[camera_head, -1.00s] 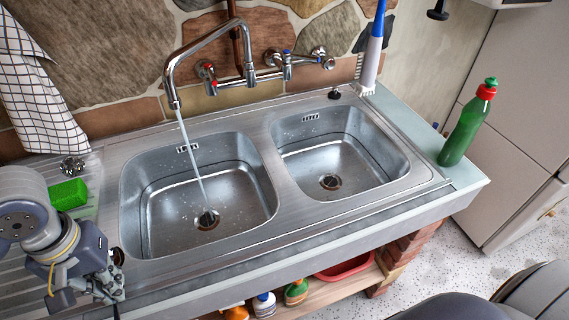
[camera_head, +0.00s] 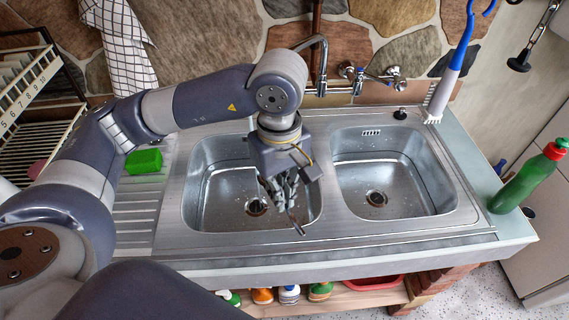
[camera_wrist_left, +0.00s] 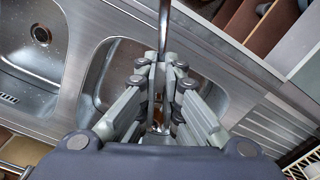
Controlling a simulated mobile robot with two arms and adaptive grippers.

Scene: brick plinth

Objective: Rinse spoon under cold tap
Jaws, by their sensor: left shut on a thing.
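My left gripper (camera_head: 282,190) points down over the left basin (camera_head: 200,205) near its right side. It is shut on a thin metal spoon (camera_head: 295,223), whose end sticks out below the fingers. In the left wrist view the spoon (camera_wrist_left: 164,28) runs out between the fingertips (camera_wrist_left: 160,72). The chrome tap (camera_head: 323,62) stands at the back wall, with a blue-marked cold handle (camera_head: 358,74). My arm hides the spout's outlet, so I cannot tell whether water runs. My right gripper is out of view.
The right basin (camera_head: 420,165) is empty. A green sponge (camera_head: 144,161) lies on the drainboard at left. A green bottle (camera_head: 527,180) stands on the right edge, and a blue-handled brush (camera_head: 447,80) at the back. A dish rack (camera_head: 38,100) stands far left.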

